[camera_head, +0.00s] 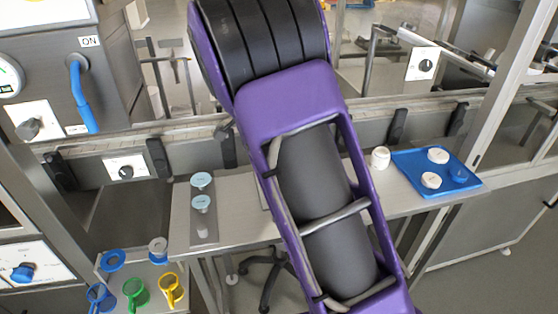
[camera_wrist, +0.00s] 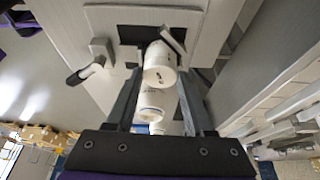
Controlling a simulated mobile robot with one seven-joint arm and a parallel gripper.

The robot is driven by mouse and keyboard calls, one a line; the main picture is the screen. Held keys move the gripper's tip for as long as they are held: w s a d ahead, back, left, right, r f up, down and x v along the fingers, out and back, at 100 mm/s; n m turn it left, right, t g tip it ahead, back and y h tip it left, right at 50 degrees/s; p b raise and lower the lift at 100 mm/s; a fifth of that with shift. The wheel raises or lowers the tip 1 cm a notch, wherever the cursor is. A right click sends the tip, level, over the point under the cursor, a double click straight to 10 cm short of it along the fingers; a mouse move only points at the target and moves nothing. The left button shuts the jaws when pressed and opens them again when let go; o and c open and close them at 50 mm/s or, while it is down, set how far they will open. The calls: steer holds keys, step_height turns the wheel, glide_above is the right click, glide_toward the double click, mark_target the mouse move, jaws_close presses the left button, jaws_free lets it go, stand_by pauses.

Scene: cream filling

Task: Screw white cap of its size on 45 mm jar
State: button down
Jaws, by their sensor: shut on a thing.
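In the wrist view my gripper (camera_wrist: 160,72) is shut on a white round piece (camera_wrist: 158,77) near its fingertips. I cannot tell whether this piece is a cap or a jar. Two more white round pieces show behind it in line, a nearer one (camera_wrist: 151,103) and another partly hidden (camera_wrist: 157,128). In the head view my arm covers the middle, and my gripper does not show. White caps lie on the blue tray (camera_head: 408,163) at the right, one at the back (camera_head: 438,155) and one in front (camera_head: 431,180). A white jar or cap (camera_head: 380,157) stands left of the tray.
Light-blue-topped containers (camera_head: 201,180) stand on a grey strip at the table's (camera_head: 240,205) left end. A lower stand (camera_head: 142,270) at the left holds blue, green and yellow cups or rings. Machine panels and a rail run along the back. My arm hides the table's middle.

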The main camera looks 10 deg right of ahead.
steer(key=shift+c, duration=1)
jaws_free()
